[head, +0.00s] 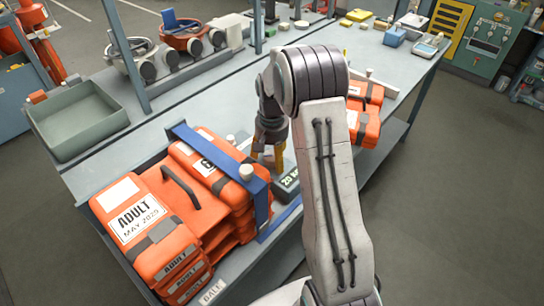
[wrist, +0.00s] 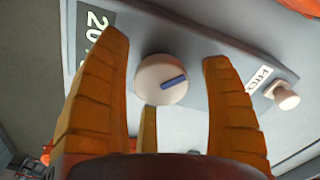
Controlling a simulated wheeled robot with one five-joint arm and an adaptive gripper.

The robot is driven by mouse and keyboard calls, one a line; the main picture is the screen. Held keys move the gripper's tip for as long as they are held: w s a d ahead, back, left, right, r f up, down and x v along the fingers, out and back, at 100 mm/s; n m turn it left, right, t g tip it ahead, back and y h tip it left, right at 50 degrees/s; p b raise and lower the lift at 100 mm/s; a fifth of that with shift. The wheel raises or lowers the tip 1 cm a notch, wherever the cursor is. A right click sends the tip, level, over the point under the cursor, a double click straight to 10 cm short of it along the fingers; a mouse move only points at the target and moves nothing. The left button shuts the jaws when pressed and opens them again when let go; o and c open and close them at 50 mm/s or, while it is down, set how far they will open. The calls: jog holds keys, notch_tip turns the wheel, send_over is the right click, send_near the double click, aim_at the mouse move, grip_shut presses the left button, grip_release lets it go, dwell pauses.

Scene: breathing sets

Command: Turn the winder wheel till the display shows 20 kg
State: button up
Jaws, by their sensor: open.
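The winder wheel is a round cream knob (wrist: 161,80) with a blue bar on it, set on a grey unit (wrist: 205,75). The dark display (wrist: 92,38) shows 20 at the left in the wrist view. In the head view the display (head: 289,178) also starts with 20; its last characters are hard to read. My gripper (head: 268,157) is open and points down over the unit; in the head view it hides the wheel. In the wrist view its fingers stand around the wheel, with visible gaps at left and right. I cannot tell whether the lower finger touches it.
Orange packs marked ADULT (head: 140,215) are stacked left of the unit, with a blue strap (head: 225,158) beside my gripper. More orange packs (head: 365,112) lie behind my arm. A grey tray (head: 78,121) sits at the bench's left edge. A small white knob (wrist: 286,97) sticks out of the unit.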

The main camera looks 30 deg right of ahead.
aim_at(272, 156)
jog(key=shift+r, duration=0.1)
notch_tip(272, 156, up, 12)
dwell(0.7)
dwell(0.5)
